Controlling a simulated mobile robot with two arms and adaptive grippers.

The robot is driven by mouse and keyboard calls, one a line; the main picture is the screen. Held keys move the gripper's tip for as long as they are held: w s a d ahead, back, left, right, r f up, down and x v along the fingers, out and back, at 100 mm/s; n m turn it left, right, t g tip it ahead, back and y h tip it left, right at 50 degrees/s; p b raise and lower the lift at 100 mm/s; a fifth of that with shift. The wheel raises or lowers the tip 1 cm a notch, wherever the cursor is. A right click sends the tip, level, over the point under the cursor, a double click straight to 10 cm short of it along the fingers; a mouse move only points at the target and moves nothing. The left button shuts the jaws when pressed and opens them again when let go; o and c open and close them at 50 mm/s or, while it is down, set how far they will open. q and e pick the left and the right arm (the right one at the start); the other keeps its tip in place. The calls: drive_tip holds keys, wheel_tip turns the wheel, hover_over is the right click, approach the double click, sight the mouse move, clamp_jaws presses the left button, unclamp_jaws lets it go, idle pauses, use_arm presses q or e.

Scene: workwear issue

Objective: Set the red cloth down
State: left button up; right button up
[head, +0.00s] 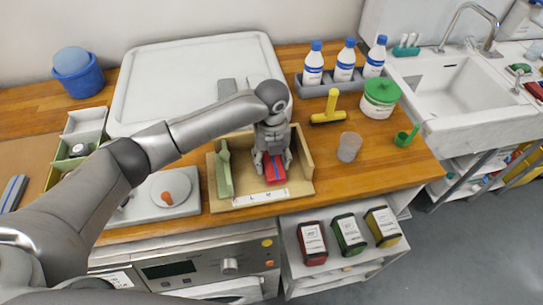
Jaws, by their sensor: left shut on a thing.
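The red cloth (275,174) is a small folded red piece with a blue stripe. It is between the fingers of my left gripper (273,163), which is shut on it. The gripper points down into an open wooden box (304,182) with a lettered white label on its front. The cloth is inside the box's outline, near its front wall. I cannot tell whether it touches the box floor. The gripper hides its upper part. My right gripper is not in view.
A green piece (224,172) stands at the box's left side. A clear cup (349,147) and yellow tool (328,108) are to the right. A white tray (150,75) lies behind, and a plate with an orange knob (168,194) is left. Bottles (313,64) stand at the back.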

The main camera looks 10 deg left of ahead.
sight(272, 161)
use_arm(q)
drive_tip(key=shift+f, duration=0.2)
drive_tip(key=shift+f, duration=0.2)
drive_tip(key=o, duration=1)
drive_tip(key=shift+r, duration=0.1)
wheel_tip(272, 161, up, 12)
drive_tip(key=b, duration=0.3)
drive_tip(key=shift+r, duration=0.15)
